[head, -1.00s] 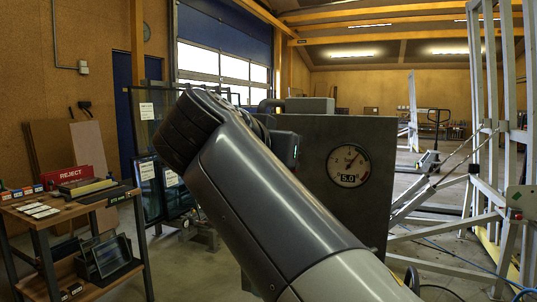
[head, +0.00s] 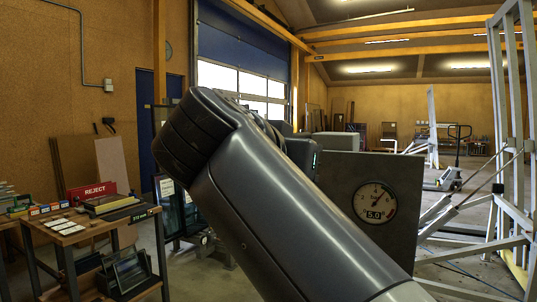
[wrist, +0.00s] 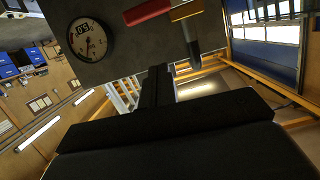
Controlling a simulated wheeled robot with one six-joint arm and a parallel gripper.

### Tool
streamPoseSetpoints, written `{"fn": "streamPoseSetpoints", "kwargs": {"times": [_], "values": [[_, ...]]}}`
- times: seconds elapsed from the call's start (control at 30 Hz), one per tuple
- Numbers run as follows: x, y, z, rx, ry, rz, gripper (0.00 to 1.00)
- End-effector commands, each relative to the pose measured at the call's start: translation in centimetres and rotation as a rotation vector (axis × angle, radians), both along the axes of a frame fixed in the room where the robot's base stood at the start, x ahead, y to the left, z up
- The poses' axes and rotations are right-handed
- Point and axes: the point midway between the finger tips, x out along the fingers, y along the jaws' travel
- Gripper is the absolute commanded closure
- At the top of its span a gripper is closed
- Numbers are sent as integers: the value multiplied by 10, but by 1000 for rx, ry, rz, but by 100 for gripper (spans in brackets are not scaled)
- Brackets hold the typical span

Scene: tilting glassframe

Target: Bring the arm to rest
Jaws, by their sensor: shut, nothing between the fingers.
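My arm's dark grey link (head: 270,200) crosses the head view from the upper left to the lower right. It hides my gripper in that view. In the wrist view my gripper (wrist: 158,73) shows as dark fingers closed together, with nothing between them. Past the fingers is a grey panel with a round gauge (wrist: 87,40), a red bar (wrist: 147,11) and a brass-coloured pipe piece (wrist: 187,11). I cannot tell whether the fingers touch any of these. The gauge also shows in the head view (head: 375,202), to the right of my arm, reading about 5.0.
A wooden bench (head: 95,226) with a red REJECT sign (head: 90,190) stands at the left. A white steel frame (head: 514,130) stands at the right. A pallet truck (head: 447,178) is farther back.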

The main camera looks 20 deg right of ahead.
Motion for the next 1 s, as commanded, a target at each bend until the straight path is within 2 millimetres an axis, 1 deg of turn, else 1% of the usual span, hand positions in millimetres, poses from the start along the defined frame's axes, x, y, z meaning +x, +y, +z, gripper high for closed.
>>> {"fn": "streamPoseSetpoints", "kwargs": {"times": [0.1,0.4,0.63,1.0], "values": [[-10,12,5,1,-1,6,100],[-30,31,11,0,0,2,100],[-36,35,13,1,-1,-1,100],[-35,35,12,0,0,-2,100]]}}
